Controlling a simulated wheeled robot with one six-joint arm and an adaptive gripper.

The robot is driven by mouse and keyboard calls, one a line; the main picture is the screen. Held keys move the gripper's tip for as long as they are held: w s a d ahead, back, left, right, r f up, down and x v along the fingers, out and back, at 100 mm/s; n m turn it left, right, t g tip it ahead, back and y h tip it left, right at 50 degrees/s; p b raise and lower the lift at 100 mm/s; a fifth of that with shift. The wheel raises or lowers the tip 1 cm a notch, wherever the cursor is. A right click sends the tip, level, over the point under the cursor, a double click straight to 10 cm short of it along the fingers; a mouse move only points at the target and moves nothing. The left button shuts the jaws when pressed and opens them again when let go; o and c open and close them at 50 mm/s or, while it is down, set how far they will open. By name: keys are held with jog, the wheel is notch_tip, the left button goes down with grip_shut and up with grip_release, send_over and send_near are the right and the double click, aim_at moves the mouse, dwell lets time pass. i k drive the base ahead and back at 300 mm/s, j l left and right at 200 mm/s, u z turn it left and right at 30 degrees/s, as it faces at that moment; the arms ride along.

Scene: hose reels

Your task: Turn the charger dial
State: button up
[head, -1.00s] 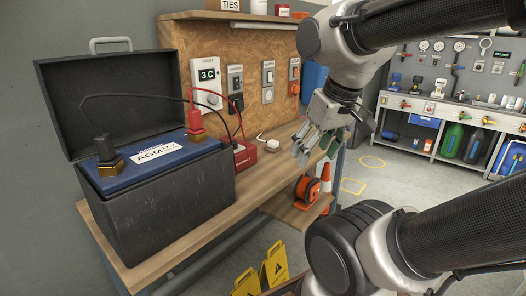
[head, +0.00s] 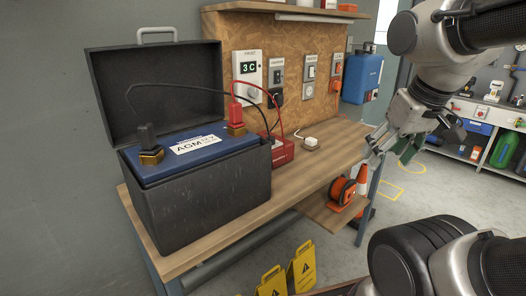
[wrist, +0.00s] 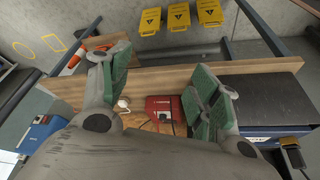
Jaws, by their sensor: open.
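The charger is a small red box (head: 283,152) on the wooden workbench, just right of the battery case, with red and black leads running to the battery posts. Its dial cannot be made out in the head view. In the wrist view the red charger (wrist: 163,106) lies between my fingers but farther off, on the bench. My gripper (head: 408,148) is open and empty, to the right of the charger and apart from it, near the bench's right end. The green finger pads (wrist: 158,85) stand wide apart in the wrist view.
A black battery case (head: 205,205) with its lid up holds a blue AGM battery (head: 175,160). A white plug-like item (head: 310,142) lies right of the charger. An orange reel (head: 342,190) sits on a lower shelf. Yellow signs (head: 302,265) stand in front.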

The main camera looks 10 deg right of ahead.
aim_at(272, 138)
jog(key=i+j+u, duration=0.1)
jog(key=j+u, duration=0.2)
jog(key=u, duration=0.15)
jog(key=i+j+u, duration=0.15)
jog(key=u, duration=0.25)
